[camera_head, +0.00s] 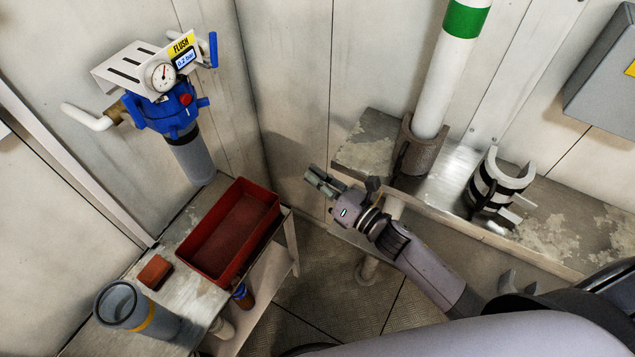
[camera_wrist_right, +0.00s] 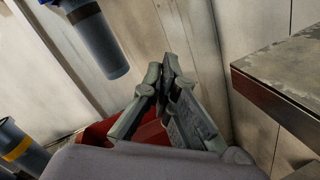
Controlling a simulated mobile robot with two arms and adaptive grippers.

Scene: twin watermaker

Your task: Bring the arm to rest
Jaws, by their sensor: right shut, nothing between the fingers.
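My right arm (camera_head: 425,270) reaches in from the lower right of the head view. Its gripper (camera_head: 312,178) is held in the air between the red tray's bench and the shelf on the right. In the right wrist view the fingers (camera_wrist_right: 165,75) meet at their tips, with nothing between them. The gripper touches nothing that I can see. My left gripper is not in view.
A blue filter housing (camera_head: 168,112) hangs above. The right shelf (camera_head: 560,228) bears a white pipe (camera_head: 446,75) and a striped clamp (camera_head: 490,190).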

